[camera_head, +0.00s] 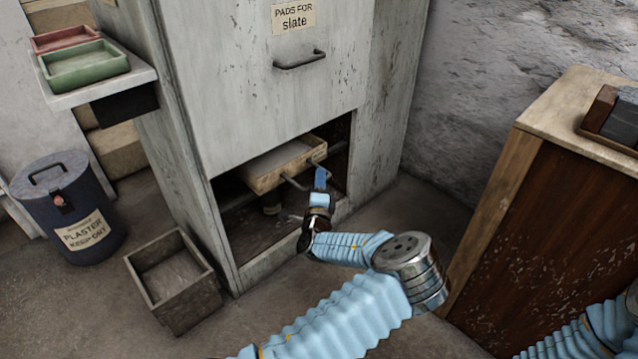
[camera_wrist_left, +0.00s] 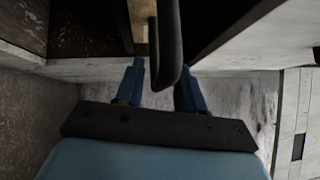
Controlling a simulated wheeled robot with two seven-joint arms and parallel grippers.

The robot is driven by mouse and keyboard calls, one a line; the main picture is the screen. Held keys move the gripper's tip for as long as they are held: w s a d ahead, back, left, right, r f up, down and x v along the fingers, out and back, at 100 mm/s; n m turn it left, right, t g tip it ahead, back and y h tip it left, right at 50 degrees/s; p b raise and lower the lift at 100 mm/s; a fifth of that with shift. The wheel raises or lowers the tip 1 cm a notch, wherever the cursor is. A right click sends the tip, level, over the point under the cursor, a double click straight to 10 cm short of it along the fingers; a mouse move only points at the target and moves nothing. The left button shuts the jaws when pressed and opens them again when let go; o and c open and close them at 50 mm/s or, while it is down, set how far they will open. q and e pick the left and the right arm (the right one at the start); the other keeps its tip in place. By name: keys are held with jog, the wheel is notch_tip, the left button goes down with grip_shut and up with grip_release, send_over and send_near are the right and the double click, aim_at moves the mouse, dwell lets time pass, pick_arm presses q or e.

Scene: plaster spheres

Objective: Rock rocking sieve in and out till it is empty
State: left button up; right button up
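The rocking sieve (camera_head: 265,180), a shallow pale wooden tray, sits inside the low opening of the grey cabinet, its front end facing me. Its inside looks pale; I cannot tell how much material lies in it. A dark bar handle (camera_head: 294,184) sticks out from its front. My left gripper (camera_head: 319,178) is at this handle. In the left wrist view, its blue fingers (camera_wrist_left: 161,82) are apart, with the dark handle (camera_wrist_left: 168,45) showing between them near the tips, and no clear grip on it. My right gripper is out of view; only its blue sleeve shows lower right.
The cabinet (camera_head: 270,90) has an upper front labelled for slate pads. A wooden box (camera_head: 205,297) and a dark plaster bin (camera_head: 35,207) stand on the floor at left. Green and red trays sit on a side shelf. A wooden cabinet (camera_head: 490,220) stands at right.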

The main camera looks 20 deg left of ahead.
aim_at(299, 165)
pick_arm(q)
grip_shut()
jog(key=w+a, duration=0.1)
jog(key=a, duration=0.1)
jog(key=w+a+b, duration=0.1)
jog(key=a, duration=0.2)
jog(key=w+a+b, duration=0.1)
jog(key=a, duration=0.1)
jog(key=shift+w+a+f, duration=0.1)
jog(key=shift+a, duration=0.3)
jog(key=shift+w+a, duration=0.1)
jog(key=shift+a, duration=0.15)
grip_release()
